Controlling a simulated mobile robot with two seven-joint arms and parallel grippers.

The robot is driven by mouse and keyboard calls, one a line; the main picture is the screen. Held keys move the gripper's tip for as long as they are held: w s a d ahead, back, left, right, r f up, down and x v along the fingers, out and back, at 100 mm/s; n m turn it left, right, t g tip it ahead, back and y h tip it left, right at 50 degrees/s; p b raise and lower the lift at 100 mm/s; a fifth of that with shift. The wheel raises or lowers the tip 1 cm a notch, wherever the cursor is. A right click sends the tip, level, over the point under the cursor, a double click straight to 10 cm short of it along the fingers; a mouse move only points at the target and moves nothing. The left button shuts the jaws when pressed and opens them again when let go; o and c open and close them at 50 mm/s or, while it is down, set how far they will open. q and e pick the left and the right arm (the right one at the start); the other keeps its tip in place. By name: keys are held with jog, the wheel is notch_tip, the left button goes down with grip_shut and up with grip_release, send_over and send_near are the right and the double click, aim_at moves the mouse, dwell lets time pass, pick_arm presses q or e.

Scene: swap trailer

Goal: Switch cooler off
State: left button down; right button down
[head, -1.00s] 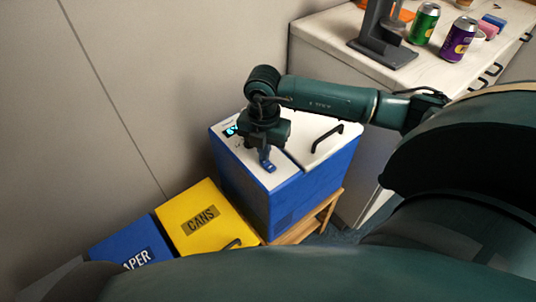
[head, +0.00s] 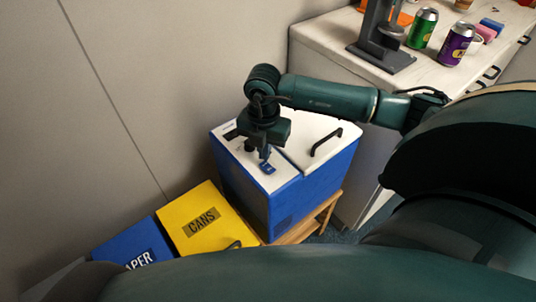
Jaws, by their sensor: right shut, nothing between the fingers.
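The cooler (head: 310,183) is a blue box with a white top, standing on a low wooden stand. A small display (head: 231,134) on its top panel is dark. A blue switch (head: 267,168) sits on the same panel near the front edge. My right gripper (head: 264,154) points down at the switch, shut and empty, with its fingertips at the switch's far end. I cannot tell whether they touch it. The gripper body hides part of the panel. My left gripper is out of view.
The cooler's lid has a black handle (head: 327,141). A yellow CANS bin (head: 195,205) and a blue PAPER bin (head: 125,238) stand to the left, by the wall. A white counter (head: 325,35) at the upper right holds a green can (head: 422,28) and a purple can (head: 457,40).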

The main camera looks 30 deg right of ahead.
notch_tip(320, 180, up, 5)
jog(key=p, duration=0.3)
jog(key=shift+f, duration=0.2)
dwell(0.3)
